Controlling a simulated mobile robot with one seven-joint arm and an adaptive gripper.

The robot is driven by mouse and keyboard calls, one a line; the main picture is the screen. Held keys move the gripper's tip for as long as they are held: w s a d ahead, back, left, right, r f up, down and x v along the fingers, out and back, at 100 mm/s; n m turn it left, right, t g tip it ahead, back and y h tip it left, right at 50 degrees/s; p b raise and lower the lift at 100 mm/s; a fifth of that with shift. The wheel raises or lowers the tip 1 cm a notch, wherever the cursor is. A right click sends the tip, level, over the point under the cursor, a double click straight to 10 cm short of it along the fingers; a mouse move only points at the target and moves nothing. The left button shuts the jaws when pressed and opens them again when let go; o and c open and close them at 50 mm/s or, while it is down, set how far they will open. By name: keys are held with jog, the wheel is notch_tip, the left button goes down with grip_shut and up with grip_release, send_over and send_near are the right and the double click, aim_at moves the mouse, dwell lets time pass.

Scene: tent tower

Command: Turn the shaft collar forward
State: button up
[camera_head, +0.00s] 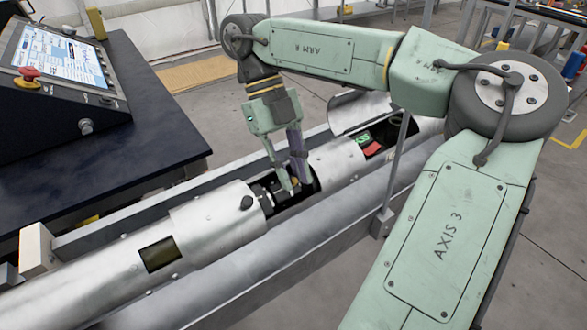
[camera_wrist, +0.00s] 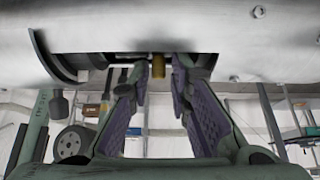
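A long silver tube (camera_head: 222,216) has a cut-out with dark shaft parts (camera_head: 267,190) inside. My gripper (camera_head: 295,184) reaches down into this cut-out, its two fingers apart. In the wrist view a short brass-coloured peg (camera_wrist: 158,66) sticks out of the opening, between the fingertips of my gripper (camera_wrist: 161,72). A gap shows on both sides of the peg, so the fingers do not clamp it. The peg seems to belong to the shaft collar. The collar itself is mostly hidden by my fingers and the tube wall, and I cannot make out its turn angle.
A raised curved cover (camera_head: 360,111) stands farther along the tube, over a second opening with a green label (camera_head: 363,137) and a red part (camera_head: 374,149). A dark bench (camera_head: 75,165) with a control console (camera_head: 62,62) stands at the left. A thin upright post (camera_head: 395,165) rises at the right.

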jog(key=shift+o, duration=1.2)
jog(key=shift+s+a, duration=0.1)
jog(key=shift+a, duration=0.2)
jog(key=shift+o, duration=0.2)
jog(key=shift+d, duration=0.2)
jog(key=shift+f, duration=0.1)
